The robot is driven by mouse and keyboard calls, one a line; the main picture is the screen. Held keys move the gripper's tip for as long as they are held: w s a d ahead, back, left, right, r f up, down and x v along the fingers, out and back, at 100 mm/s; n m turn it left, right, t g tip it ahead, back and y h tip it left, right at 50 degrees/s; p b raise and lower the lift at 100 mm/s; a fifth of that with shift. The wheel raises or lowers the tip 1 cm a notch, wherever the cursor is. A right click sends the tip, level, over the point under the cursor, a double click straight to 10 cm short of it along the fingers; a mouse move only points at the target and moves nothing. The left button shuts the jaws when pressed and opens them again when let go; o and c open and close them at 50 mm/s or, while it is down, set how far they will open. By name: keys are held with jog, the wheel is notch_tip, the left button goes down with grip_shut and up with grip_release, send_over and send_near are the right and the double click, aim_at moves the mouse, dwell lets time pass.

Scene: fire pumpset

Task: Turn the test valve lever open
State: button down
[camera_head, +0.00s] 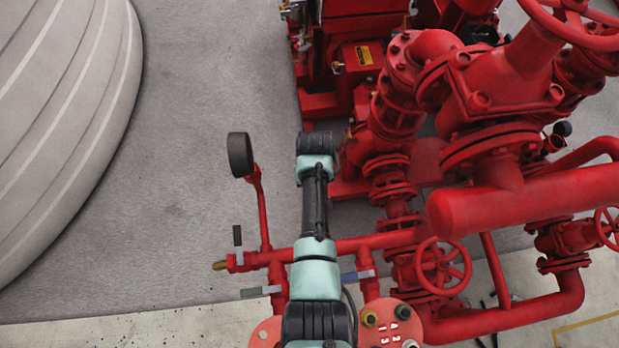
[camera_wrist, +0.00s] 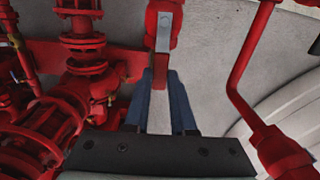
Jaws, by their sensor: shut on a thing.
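In the wrist view, a lever (camera_wrist: 163,32) with a grey metal stem and a dark red grip comes down from a red valve body at the top. My gripper (camera_wrist: 161,82) has its two blue-grey fingers on either side of the red grip, shut on it. Pale floor shows between the fingers below the grip. The lever points toward the gripper's palm.
A round gauge (camera_head: 240,155) stands left of my arm. Red pump pipes (camera_head: 520,205) crowd the right. Open floor (camera_head: 175,190) lies left.

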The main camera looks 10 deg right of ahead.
jog(key=shift+w+d+m, duration=0.1)
jog(key=shift+d+m, duration=0.1)
jog(key=shift+m, duration=0.1)
jog(key=c, duration=0.7)
grip_release()
jog(key=shift+c, duration=0.2)
jog(key=shift+r, duration=0.1)
notch_tip(320, 180, up, 13)
dwell(0.4)
